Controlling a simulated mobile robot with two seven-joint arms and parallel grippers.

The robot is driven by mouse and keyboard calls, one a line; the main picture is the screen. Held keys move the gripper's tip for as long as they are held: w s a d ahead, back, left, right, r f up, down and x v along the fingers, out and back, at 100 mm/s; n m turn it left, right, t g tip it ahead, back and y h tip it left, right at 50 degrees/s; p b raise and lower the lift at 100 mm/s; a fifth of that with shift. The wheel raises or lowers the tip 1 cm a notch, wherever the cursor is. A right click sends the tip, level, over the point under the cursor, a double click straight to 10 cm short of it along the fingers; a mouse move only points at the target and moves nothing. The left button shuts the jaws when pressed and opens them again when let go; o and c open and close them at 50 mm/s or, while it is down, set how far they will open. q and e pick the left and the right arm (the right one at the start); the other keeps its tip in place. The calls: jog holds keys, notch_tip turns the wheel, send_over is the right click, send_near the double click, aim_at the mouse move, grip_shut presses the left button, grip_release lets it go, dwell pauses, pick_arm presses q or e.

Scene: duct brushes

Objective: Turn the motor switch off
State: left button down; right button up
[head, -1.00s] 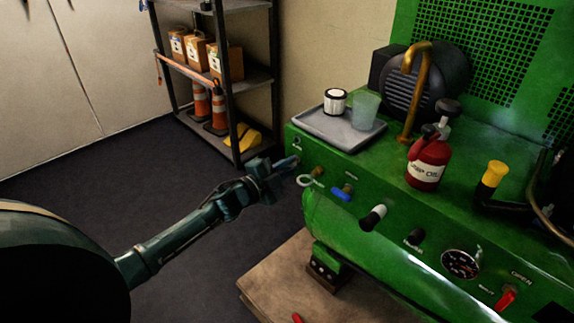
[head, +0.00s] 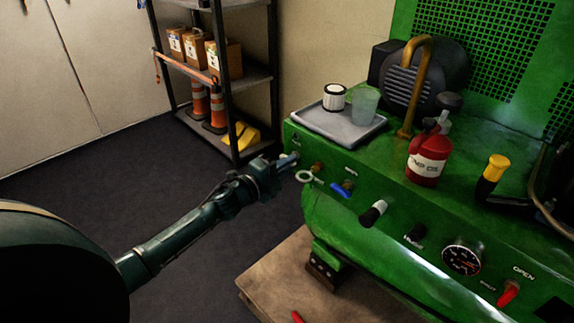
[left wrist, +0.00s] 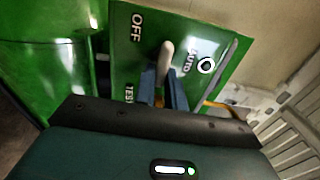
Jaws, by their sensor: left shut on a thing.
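The motor switch (left wrist: 166,56) is a pale rounded lever on the green panel (left wrist: 203,30), with OFF, AUTO and TEST marked around it in the left wrist view. My left gripper (left wrist: 162,82) is shut on this lever, one blue-grey finger on each side. In the head view my left gripper (head: 288,161) reaches the left end of the green machine's panel (head: 330,165). There the gripper hides the switch. My right gripper is not in view.
A pale ring (head: 305,176), a blue-handled valve (head: 341,190), a black-and-white knob (head: 373,213) and a gauge (head: 462,257) line the panel to the right. A grey tray (head: 338,127) and red bottle (head: 427,160) stand on top. A shelf (head: 230,75) stands behind.

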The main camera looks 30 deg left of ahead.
pick_arm(q)
jog(key=c, duration=1.5)
grip_release()
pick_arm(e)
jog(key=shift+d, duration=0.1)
pick_arm(q)
jog(key=shift+o, duration=0.2)
jog(key=shift+s, duration=0.15)
jog(key=p+v, duration=0.2)
jog(key=v, duration=1.1)
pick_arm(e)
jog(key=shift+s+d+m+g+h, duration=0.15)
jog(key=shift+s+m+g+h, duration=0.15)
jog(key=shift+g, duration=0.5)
pick_arm(q)
jog(key=shift+r, duration=0.1)
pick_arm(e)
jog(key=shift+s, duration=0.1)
